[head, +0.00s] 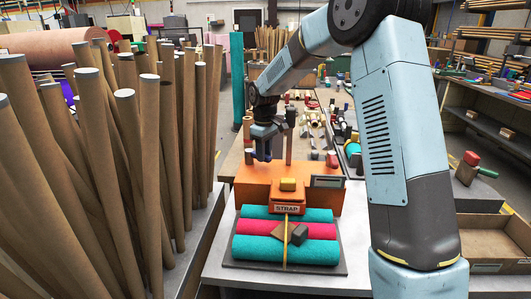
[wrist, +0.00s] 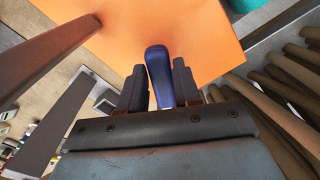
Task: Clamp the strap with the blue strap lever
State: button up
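The blue strap lever (wrist: 160,75) stands between the two fingers of my gripper (wrist: 159,88) in the wrist view, its rounded end showing past the fingertips. In the head view my gripper (head: 264,155) points down at the back left of the orange strap unit (head: 252,188). The fingers are close on both sides of the lever; I cannot tell if they press on it. The yellow strap (head: 286,250) runs from the unit's STRAP label over teal and red felt rolls (head: 265,250). The lever's lower part is hidden in the wrist view.
A yellow block (head: 288,184) and a small display (head: 327,182) are on the unit. An upright brown post stands behind the unit. Tall cardboard tubes (head: 150,150) crowd the left; an open box (head: 490,262) is at right.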

grip_shut()
